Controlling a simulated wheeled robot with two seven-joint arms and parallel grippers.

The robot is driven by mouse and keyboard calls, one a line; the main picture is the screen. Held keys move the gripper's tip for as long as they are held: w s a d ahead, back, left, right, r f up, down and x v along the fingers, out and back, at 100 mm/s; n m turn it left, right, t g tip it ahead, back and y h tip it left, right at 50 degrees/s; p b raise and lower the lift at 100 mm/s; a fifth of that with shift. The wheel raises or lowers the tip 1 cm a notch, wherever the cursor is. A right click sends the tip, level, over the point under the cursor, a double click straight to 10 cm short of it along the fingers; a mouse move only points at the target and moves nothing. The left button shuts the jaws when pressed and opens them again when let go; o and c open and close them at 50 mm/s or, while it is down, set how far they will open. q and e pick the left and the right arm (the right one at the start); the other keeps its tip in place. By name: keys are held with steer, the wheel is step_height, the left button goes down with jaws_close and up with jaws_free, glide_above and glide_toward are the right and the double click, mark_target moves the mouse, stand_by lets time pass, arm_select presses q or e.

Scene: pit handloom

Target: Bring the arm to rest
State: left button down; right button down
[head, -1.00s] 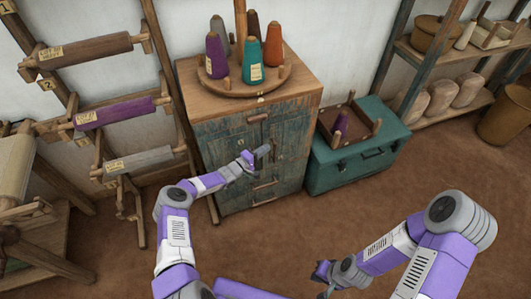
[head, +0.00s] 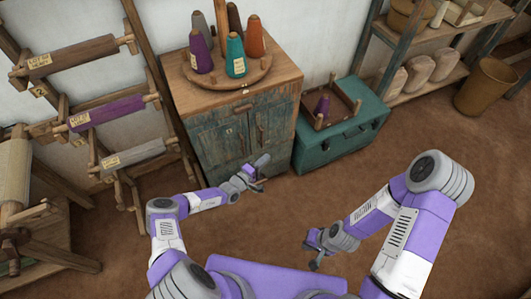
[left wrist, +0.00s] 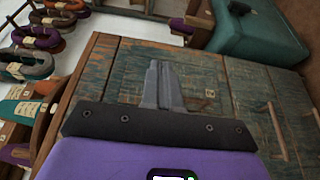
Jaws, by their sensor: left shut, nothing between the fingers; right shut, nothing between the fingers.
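My left gripper (head: 261,164) is shut and empty, held out in front of the worn teal cabinet (head: 224,146). In the left wrist view its closed fingers (left wrist: 160,68) show against the cabinet's doors (left wrist: 100,150); I cannot tell from that view how near they are. In the head view the fingertips appear near the cabinet's lower right part. My right gripper (head: 314,259) is shut and empty, low over the floor at the lower middle, with its arm bent at the right.
A round stand (head: 229,81) with several yarn cones sits on the cabinet. A rack of wound rollers (head: 107,112) stands left, shelves (head: 430,62) and a bin (head: 487,86) right. The brown floor (head: 440,140) has free room.

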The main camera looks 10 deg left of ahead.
arm_select(q)
steer(key=s+d+m+g+h, duration=0.4)
steer(key=s+d+m+g, duration=0.2)
steer(key=s+d+g, duration=0.45)
steer(key=s+d+f+m+g+y, duration=0.2)
steer(key=s+d+g, duration=0.15)
steer(key=s, duration=0.75)
steer(key=s+a+r+y, duration=0.2)
steer(key=s+a+y, duration=0.1)
steer(key=s+a, duration=0.2)
steer(key=s+a+r+m+y, duration=0.1)
steer(key=s+a+r+y, duration=0.2)
steer(key=s+a, duration=0.3)
steer(key=shift+a+g+y, duration=0.3)
steer(key=shift+a+y, duration=0.2)
steer(key=shift+y, duration=0.2)
